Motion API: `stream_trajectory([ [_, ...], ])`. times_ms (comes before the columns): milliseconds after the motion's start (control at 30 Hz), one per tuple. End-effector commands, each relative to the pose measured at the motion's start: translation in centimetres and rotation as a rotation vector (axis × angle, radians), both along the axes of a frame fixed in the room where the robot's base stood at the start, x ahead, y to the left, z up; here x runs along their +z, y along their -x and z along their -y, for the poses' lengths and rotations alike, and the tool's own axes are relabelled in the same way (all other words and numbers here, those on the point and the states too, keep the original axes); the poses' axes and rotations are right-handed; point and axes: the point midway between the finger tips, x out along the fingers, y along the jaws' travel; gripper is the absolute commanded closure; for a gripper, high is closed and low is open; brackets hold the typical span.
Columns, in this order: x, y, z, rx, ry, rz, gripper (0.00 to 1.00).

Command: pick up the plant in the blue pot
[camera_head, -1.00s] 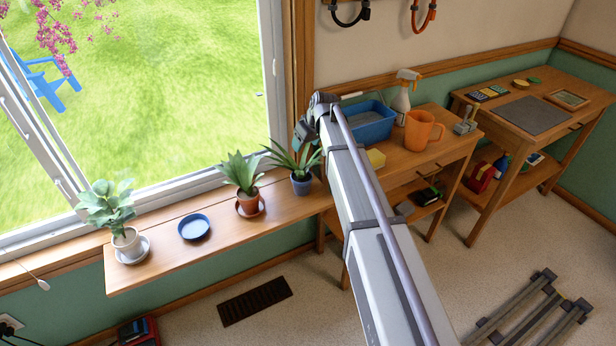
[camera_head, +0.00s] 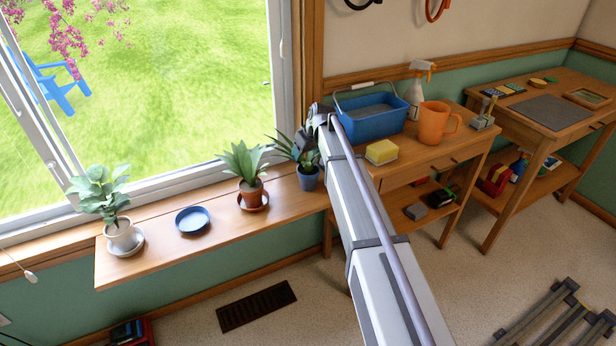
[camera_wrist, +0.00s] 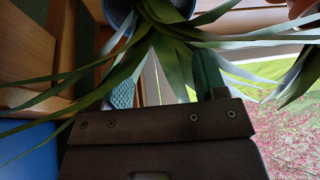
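The plant in the blue pot (camera_head: 308,179) stands at the right end of the wooden window shelf, its spiky green leaves (camera_head: 284,149) partly hidden by my gripper. My gripper (camera_head: 307,150) is just above the pot, among the leaves. In the wrist view the blue pot (camera_wrist: 118,12) shows at the top edge, cut off. Long leaves (camera_wrist: 170,60) cross in front of my gripper (camera_wrist: 163,82). Its two fingers stand apart, with leaves between and around them; the pot is not between them.
A potted plant in terracotta (camera_head: 250,191), a blue saucer (camera_head: 193,220) and a plant in a white pot (camera_head: 121,234) line the shelf (camera_head: 165,259) to the left. Right of the arm, a table holds a blue bucket (camera_head: 372,122), yellow sponge (camera_head: 381,152) and orange pitcher (camera_head: 434,124).

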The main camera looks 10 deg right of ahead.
Motion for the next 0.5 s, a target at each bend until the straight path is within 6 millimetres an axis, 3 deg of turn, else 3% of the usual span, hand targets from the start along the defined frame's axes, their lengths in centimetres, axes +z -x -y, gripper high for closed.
stream_trajectory([
  [67, 0.07, 0.01, 0.01, 0.0, 0.0, 0.0, 0.42],
  [500, 0.06, 0.02, 0.02, 0.0, 0.0, 0.0, 0.84],
])
